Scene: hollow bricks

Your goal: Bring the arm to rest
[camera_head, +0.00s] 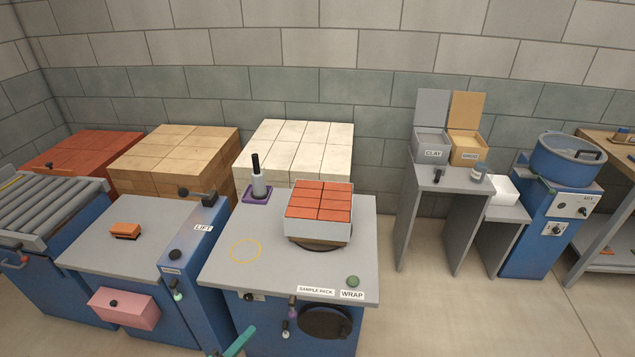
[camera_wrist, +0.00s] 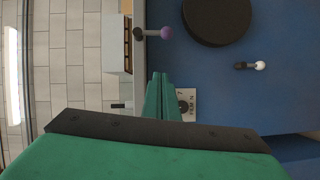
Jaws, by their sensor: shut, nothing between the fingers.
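My gripper (camera_wrist: 163,84) is green and shut, with nothing between its fingers. In the wrist view it points at the blue front of the wrap table, close to a small label (camera_wrist: 187,103). In the head view only a green part of my gripper (camera_head: 241,341) shows at the bottom edge, in front of the wrap table (camera_head: 222,265). The rest of my arm is out of that view.
A purple knob (camera_wrist: 166,32), a white-tipped lever (camera_wrist: 259,66) and a black disc (camera_wrist: 216,14) stick out near my gripper. A wrapped pack of red bricks (camera_head: 318,212) stands on the wrap table. Open floor (camera_head: 425,310) lies to the right.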

